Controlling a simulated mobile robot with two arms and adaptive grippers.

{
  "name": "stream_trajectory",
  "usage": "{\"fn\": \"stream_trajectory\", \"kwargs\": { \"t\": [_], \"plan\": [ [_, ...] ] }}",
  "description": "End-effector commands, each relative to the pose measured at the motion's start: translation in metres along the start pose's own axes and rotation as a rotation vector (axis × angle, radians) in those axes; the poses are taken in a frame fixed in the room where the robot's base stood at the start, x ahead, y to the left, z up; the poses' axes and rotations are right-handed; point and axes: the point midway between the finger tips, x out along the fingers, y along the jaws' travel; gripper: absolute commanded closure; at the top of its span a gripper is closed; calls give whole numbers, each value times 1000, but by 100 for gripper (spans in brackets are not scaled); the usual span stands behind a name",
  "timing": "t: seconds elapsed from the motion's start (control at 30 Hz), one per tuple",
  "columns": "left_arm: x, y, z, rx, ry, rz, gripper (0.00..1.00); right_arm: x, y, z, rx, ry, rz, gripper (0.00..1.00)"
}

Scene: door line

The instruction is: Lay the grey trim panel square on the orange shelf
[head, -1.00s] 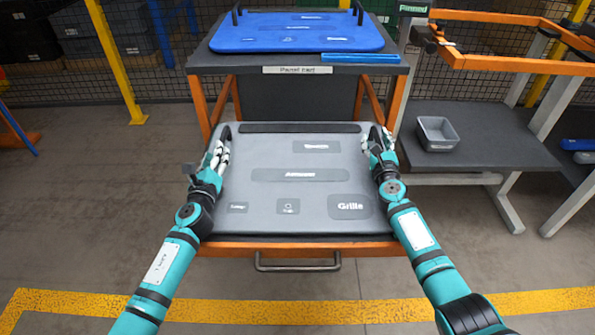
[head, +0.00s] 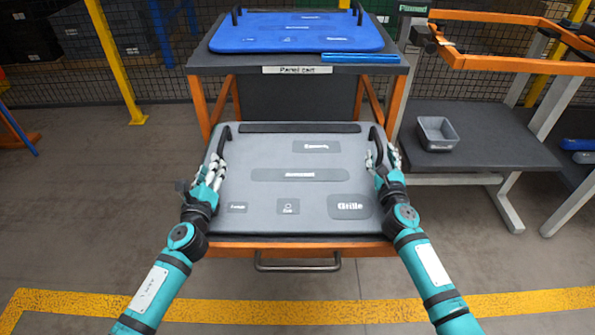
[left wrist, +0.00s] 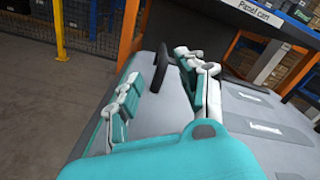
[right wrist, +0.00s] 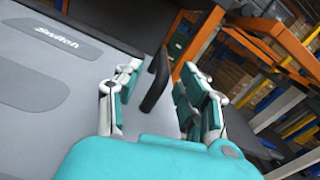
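The grey trim panel (head: 270,205) lies on the lower, orange-framed shelf (head: 325,250) of the panel cart. It looks flat, with its front edge about parallel to the shelf's orange front rail. A black handle stands at each side: the left handle (head: 222,142) and the right handle (head: 377,140). My left gripper (head: 212,172) is open over the panel's left side, short of the left handle, which also shows in the left wrist view (left wrist: 160,68). My right gripper (head: 381,160) is open near the right handle, which shows between its fingers in the right wrist view (right wrist: 155,80).
A blue panel (head: 300,36) with a light-blue bar (head: 360,58) beside it lies on the cart's top. A grey bin (head: 437,133) stands on a dark side table (head: 490,150) at right, below an orange frame (head: 510,62). The floor in front is clear.

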Motion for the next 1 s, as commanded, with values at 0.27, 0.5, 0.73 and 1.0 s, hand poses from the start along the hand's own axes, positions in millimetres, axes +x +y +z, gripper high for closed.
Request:
{"fn": "stream_trajectory", "kwargs": {
  "t": [0.27, 0.5, 0.73, 1.0],
  "plan": [
    [0, 0, 0, 0, 0, 0, 60, -44, 0, 0, 1, 0, 1, 60],
    [0, 0, 0, 0, 0, 0, 60, -51, 0, 0, 1, 0, 0, 60],
    [0, 0, 0, 0, 0, 0, 60, -51, 0, 0, 1, 0, 0, 60],
    [0, 0, 0, 0, 0, 0, 60, -51, 0, 0, 1, 0, 0, 60]
  ]
}}
